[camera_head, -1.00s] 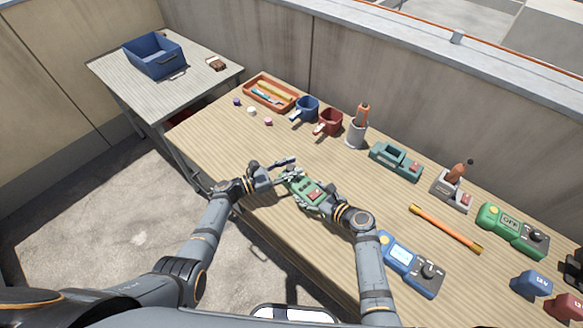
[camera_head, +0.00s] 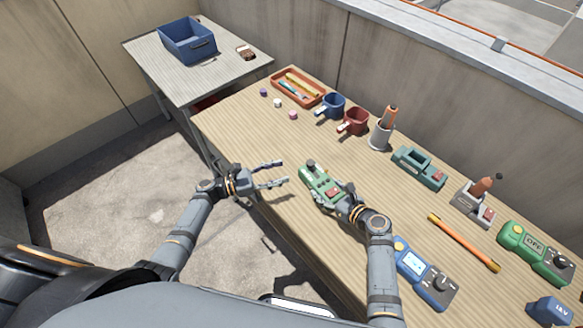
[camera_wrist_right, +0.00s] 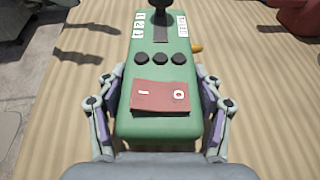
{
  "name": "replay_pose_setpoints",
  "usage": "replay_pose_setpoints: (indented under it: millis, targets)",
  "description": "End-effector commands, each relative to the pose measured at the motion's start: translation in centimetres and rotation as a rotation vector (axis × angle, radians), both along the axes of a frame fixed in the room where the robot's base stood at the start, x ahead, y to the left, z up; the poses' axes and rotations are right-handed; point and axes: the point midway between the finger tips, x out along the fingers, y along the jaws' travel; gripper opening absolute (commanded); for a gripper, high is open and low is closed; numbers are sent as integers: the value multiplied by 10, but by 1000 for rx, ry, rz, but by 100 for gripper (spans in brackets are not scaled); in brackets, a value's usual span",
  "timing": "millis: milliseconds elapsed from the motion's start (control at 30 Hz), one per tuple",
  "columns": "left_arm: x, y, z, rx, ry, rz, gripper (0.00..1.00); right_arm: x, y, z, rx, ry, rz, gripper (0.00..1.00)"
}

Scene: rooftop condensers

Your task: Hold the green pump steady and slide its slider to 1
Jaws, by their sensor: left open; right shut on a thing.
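The green pump (camera_head: 316,180) lies on the wooden table near its front edge. The right wrist view shows its green body (camera_wrist_right: 160,60), three dark buttons, a red rocker marked I and 0 (camera_wrist_right: 160,96) and a black slider knob (camera_wrist_right: 160,8) at the far end, cut by the frame. White labels flank the slider's slot; I cannot read them surely. My right gripper (camera_wrist_right: 160,110) is shut on the pump's near end, one finger on each side. My left gripper (camera_head: 277,174) is open and empty, left of the pump and apart from it, at the table's front edge.
Behind the pump stand a blue mug (camera_head: 332,105), a red mug (camera_head: 354,121) and a grey holder (camera_head: 380,136). A teal device (camera_head: 418,168), an orange rod (camera_head: 464,243) and a blue meter (camera_head: 426,275) lie to the right. Table between pump and mugs is clear.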

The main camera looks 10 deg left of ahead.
Motion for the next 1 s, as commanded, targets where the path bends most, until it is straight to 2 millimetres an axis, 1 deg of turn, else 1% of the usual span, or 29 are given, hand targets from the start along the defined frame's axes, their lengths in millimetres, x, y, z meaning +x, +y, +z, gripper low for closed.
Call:
replay_pose_setpoints:
  millis: [33, 100, 400, 433, 600, 867, 933, 1000]
  targets:
    - [-2, 3, -1, 1, 1, 0, 50, -2, 0, -4, -4, 6, 1, 9]
    - [-3, 5, -1, 1, 1, -1, 50, -2, 0, -4, -4, 6, 1, 9]
    - [-3, 4, -1, 0, 0, -1, 50, -2, 0, -4, -4, 6, 1, 9]
    - [-3, 4, -1, 1, -1, -1, 50, -2, 0, -4, -4, 6, 1, 70]
    - [-3, 4, 0, 0, 0, -1, 50, -1, 0, -2, -2, 4, 1, 93]
    - [-3, 4, 0, 0, 0, -1, 50, -1, 0, -1, -1, 2, 1, 94]
    - [-3, 4, 0, 0, 0, -1, 50, 0, 0, -1, 0, 1, 1, 100]
    - [-3, 4, 0, 0, 0, -1, 50, 0, 0, 0, -1, 1, 0, 100]
